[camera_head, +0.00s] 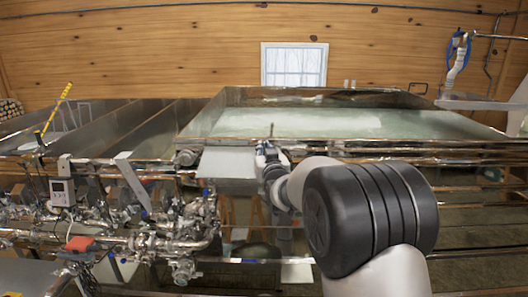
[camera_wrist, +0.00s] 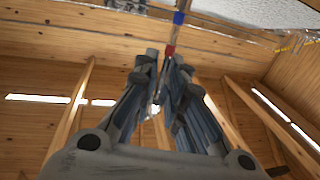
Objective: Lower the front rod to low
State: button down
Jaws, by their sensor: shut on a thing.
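The front rod is thin, with a blue band and a red band, and shows in the wrist view (camera_wrist: 174,36). Its lower part runs down between the fingers of my gripper (camera_wrist: 163,75). The red band sits just at the fingertips and the blue band farther out. The fingers are closed on the rod. In the head view my gripper (camera_head: 266,155) is at the front edge of the large pan, beside a flat metal plate (camera_head: 228,163). A short tip of the rod (camera_head: 271,130) stands above it there. The rest of the rod is hidden by my gripper and arm.
The large steaming pan (camera_head: 215,121) lies behind my gripper, with narrower channels (camera_head: 120,133) to its left. Pipes and valves (camera_head: 175,240) crowd the front left, with a small gauge box (camera_head: 62,192). A yellow stick (camera_head: 57,108) leans at the far left.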

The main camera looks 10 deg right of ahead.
jog(key=shift+f+b, duration=1.6)
jog(key=shift+b, duration=0.3)
jog(key=shift+f, duration=0.1)
jog(key=c, duration=2.1)
grip_release()
jog(key=shift+s, duration=0.1)
jog(key=shift+o, duration=1.3)
jog(key=shift+s+r, duration=0.2)
jog(key=shift+r, duration=0.1)
jog(key=shift+w, duration=0.15)
jog(key=s, duration=1.2)
